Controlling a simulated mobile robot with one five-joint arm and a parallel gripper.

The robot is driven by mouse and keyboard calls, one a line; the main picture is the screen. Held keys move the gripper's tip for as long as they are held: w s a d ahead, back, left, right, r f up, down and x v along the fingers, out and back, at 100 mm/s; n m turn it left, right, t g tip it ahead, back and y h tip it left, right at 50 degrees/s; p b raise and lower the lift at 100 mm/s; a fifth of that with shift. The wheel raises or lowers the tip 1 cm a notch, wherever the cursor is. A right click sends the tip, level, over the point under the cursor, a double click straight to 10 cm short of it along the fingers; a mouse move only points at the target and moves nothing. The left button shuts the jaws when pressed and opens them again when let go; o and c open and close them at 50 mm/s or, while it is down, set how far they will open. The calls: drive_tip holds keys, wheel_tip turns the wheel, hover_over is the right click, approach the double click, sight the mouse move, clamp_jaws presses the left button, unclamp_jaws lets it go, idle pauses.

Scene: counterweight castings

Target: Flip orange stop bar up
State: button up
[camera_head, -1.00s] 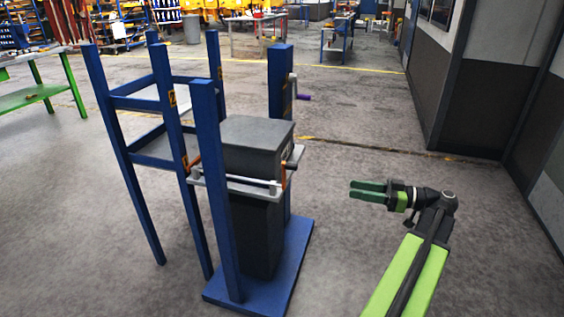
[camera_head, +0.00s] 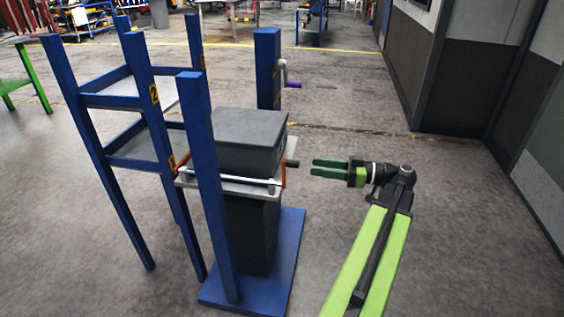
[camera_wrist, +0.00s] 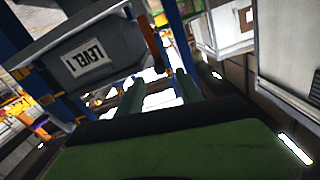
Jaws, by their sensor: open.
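The orange stop bar (camera_head: 283,171) is at the front of the blue stand, its right end upright beside a pale rail (camera_head: 235,183). In the wrist view an orange piece (camera_wrist: 153,42) shows beside a grey block, just beyond my fingers. My gripper (camera_head: 314,167) points left with its two green fingers apart and empty. In the head view it is to the right of the bar's right end, with a small gap. The fingers (camera_wrist: 160,90) also show in the wrist view. The bar's left part is partly hidden by the front blue post.
A dark knob (camera_head: 291,163) sticks out near my fingertips. A purple-handled crank (camera_head: 293,85) is on the rear post (camera_head: 268,70). The floor right of the stand is clear.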

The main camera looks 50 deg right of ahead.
sight(286, 163)
drive_tip(key=x, duration=1.2)
drive_tip(key=shift+d, duration=0.1)
drive_tip(key=shift+c, duration=0.2)
clamp_jaws()
idle(0.6)
